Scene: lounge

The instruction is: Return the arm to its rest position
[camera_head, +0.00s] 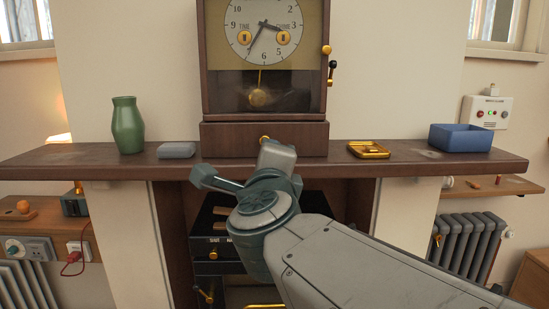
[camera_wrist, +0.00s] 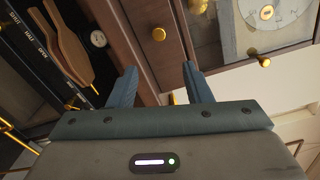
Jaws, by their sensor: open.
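My gripper (camera_wrist: 160,82) shows in the wrist view with its two blue-grey fingers spread apart. Nothing is held between them. Behind the gap are brown wood and a small brass piece. In the head view my grey arm (camera_head: 350,262) reaches from the lower right to the middle, bent at a round joint in front of the mantel shelf. The fingers cannot be made out there. The wall clock (camera_head: 264,100) stands on the shelf behind my arm, and its drawer knob (camera_wrist: 158,34) shows just beyond the fingers in the wrist view.
The mantel shelf (camera_head: 100,160) holds a green vase (camera_head: 127,125), a grey box (camera_head: 176,150), a brass tray (camera_head: 369,150) and a blue bin (camera_head: 460,138). A black panel (camera_head: 215,250) with brass handles sits below, close to my arm. A radiator (camera_head: 468,245) is at right.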

